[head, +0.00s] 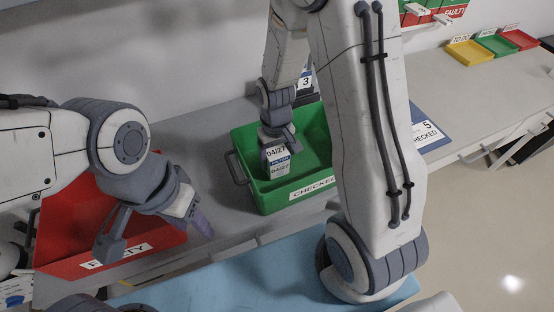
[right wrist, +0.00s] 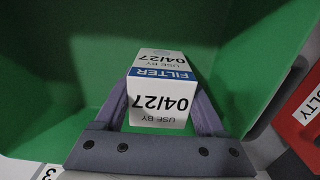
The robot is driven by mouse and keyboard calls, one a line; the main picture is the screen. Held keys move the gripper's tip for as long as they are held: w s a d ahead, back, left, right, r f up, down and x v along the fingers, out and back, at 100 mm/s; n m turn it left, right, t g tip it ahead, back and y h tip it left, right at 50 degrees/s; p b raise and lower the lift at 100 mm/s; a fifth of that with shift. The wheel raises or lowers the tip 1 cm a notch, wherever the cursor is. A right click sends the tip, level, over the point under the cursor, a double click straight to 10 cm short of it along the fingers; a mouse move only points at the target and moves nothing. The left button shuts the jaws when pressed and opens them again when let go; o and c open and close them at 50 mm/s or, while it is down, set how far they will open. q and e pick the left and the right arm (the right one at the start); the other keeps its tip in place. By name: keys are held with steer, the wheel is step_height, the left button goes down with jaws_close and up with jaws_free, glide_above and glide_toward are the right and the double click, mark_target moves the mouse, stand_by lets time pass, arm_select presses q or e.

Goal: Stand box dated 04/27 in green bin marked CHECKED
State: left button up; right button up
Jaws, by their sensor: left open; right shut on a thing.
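The white box dated 04/27 (head: 279,162), with a blue FILTER band, is inside the green bin marked CHECKED (head: 262,195), near its left side. My right gripper (head: 277,143) reaches down into the bin and is shut on the box. In the right wrist view the box (right wrist: 162,88) sits between the two fingers (right wrist: 163,112), with green bin walls around it. Whether the box touches the bin floor I cannot tell. My left gripper (head: 155,228) is open and empty, over the red bin marked FAULTY (head: 70,235).
The grey counter (head: 225,225) runs along the wall. Small yellow (head: 467,53), green (head: 497,45) and red (head: 519,39) trays stand at its far right. A card reading 5 CHECKED (head: 427,135) lies right of my right arm. A blue surface (head: 250,280) is in front.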

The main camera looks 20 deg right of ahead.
steer(key=shift+f, duration=0.65)
steer(key=shift+f, duration=0.2)
steer(key=o, duration=1.3)
steer(key=shift+o, duration=0.2)
steer(key=shift+r, duration=0.15)
step_height(320, 180, up, 12)
steer(key=shift+f, duration=0.1)
steer(key=s+a+r+n, duration=0.2)
steer(key=s+a, duration=0.4)
steer(key=s, duration=0.3)
steer(key=s+a+r+n+y, duration=0.1)
steer(key=s+a+r+n, duration=0.2)
steer(key=s+a, duration=0.3)
steer(key=s+n, duration=0.1)
steer(key=s, duration=0.2)
steer(key=shift+r+n, duration=0.35)
steer(key=shift+n, duration=0.05)
